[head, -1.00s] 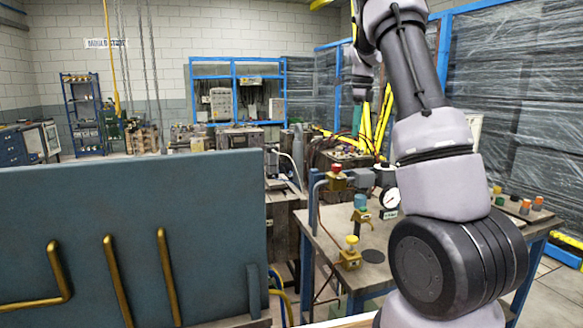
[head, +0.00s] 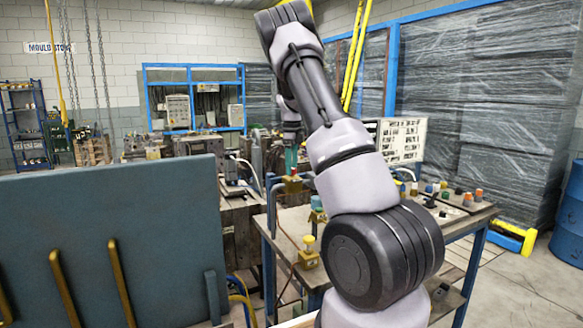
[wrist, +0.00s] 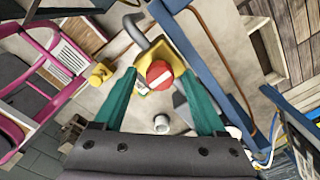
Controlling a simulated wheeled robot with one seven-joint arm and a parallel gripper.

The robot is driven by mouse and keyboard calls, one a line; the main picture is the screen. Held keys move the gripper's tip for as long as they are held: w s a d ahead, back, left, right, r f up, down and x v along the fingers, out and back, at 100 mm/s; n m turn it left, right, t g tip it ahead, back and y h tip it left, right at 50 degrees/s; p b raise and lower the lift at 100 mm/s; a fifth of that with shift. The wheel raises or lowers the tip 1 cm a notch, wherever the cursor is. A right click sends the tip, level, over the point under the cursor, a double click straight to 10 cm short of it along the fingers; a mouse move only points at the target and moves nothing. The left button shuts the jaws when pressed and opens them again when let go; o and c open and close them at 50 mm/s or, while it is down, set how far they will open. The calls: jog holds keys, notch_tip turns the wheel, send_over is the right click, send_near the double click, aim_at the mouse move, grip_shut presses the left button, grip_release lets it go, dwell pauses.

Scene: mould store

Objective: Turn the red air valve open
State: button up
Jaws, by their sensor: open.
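The red air valve (wrist: 160,74) shows in the wrist view as a round red knob with a pale bar across it. It sits on a yellow body on a grey pipe. My gripper (wrist: 150,66) is open, with one teal finger on each side of the knob; I cannot tell whether either touches it. In the head view my gripper (head: 291,157) points down just above the valve's yellow body (head: 292,185), and the red knob is mostly hidden.
On the bench (head: 289,220) stand a teal-topped valve (head: 317,204) and a yellow-topped valve (head: 308,246), close to the red one. A blue-grey panel (head: 110,230) with brass pipes fills the left. Several coloured knobs lie at the bench's right.

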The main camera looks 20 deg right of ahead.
jog(key=shift+f, duration=0.25)
jog(key=shift+c, duration=0.3)
grip_shut()
